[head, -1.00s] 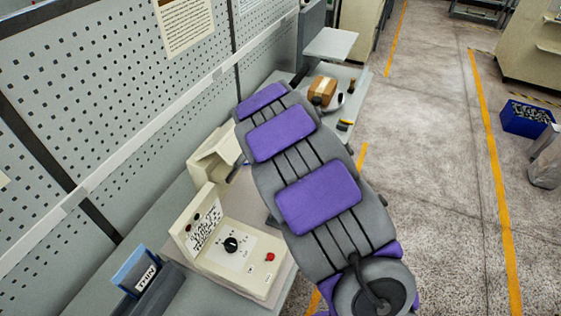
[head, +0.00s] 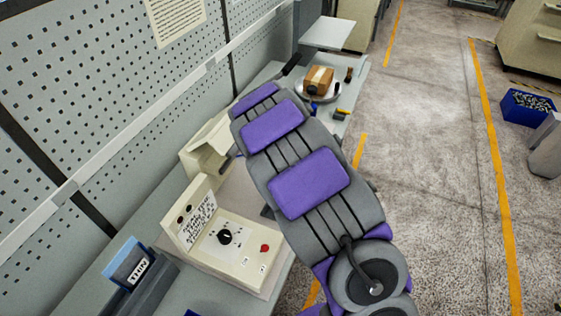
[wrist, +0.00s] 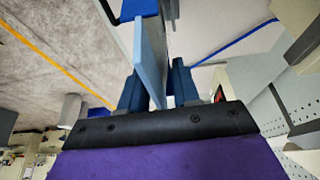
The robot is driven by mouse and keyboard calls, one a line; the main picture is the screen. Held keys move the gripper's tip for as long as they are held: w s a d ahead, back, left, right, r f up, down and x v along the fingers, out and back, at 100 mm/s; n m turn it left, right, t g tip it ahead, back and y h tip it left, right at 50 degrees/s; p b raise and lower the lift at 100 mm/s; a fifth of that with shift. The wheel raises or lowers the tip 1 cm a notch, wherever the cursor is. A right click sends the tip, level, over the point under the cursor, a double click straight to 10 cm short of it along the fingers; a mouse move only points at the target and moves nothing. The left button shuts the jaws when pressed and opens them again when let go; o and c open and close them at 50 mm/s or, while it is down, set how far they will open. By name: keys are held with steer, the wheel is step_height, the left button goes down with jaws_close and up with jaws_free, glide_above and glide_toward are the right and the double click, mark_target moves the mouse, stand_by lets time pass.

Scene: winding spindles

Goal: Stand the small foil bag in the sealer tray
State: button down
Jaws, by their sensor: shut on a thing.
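In the wrist view, my gripper (wrist: 156,76) has its dark blue fingers shut on a flat, pale blue thing (wrist: 151,50), seen nearly edge-on. It looks like the small foil bag, but its face is hardly visible. It sticks out past the fingertips. In the head view my own arm hides the gripper and what it holds. A cream control box (head: 233,240) with a black dial and a red button stands on the bench. A cream housing (head: 208,146) behind it is partly covered by my arm. I cannot clearly make out the sealer tray.
A blue-and-white card marked THIN (head: 131,262) stands in a dark holder at lower left. A cardboard box (head: 318,79) sits on a round plate farther along the bench. A perforated wall (head: 90,90) bounds the left. A blue bin (head: 527,112) stands on the open floor at right.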

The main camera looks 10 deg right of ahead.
steer(key=shift+a+b, duration=0.3)
steer(key=shift+a, duration=0.3)
stand_by(0.4)
steer(key=shift+a, duration=0.1)
steer(key=shift+a, duration=0.25)
steer(key=shift+d, duration=0.1)
steer(key=shift+d, duration=0.4)
steer(key=shift+a, duration=0.2)
steer(key=shift+d+f, duration=0.1)
steer(key=shift+d, duration=0.05)
stand_by(0.4)
